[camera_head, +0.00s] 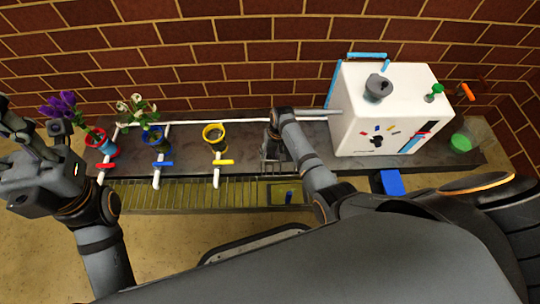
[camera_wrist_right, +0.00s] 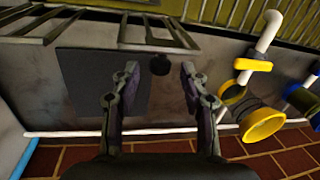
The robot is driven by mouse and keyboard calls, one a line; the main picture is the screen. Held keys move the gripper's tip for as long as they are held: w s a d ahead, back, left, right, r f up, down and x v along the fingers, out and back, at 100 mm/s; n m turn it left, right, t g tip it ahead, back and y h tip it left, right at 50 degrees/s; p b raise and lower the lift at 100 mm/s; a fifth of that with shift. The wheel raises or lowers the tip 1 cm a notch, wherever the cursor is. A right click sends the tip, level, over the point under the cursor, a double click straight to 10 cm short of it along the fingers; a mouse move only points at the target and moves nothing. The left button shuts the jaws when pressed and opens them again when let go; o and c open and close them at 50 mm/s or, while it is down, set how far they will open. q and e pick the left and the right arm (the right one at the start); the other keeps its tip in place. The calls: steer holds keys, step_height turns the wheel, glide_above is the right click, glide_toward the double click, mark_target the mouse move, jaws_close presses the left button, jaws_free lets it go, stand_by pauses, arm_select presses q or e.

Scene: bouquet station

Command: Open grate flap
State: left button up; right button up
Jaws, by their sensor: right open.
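The grate (camera_head: 150,195) runs along the counter's front edge. Its flap (camera_head: 272,167) shows as a short barred section tilted up by the counter, and the slot beside it lies uncovered. In the right wrist view the flap's bars (camera_wrist_right: 158,38) stand in front of the fingers, with a dark round knob (camera_wrist_right: 160,64) below. My right gripper (camera_head: 271,143) is over the counter just behind the flap. Its open fingers (camera_wrist_right: 155,85) hold nothing, and I see no contact with the flap. My left gripper (camera_head: 35,130) is open and empty at the far left.
Red (camera_head: 101,143), blue (camera_head: 156,138) and yellow (camera_head: 214,137) ring holders line the counter on white pipes. A white machine (camera_head: 380,110) stands right of my right arm. A blue block (camera_head: 391,182) sits before it.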

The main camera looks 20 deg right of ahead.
steer(key=shift+a+f, duration=0.1)
steer(key=shift+f, duration=0.65)
steer(key=shift+c, duration=0.2)
jaws_close()
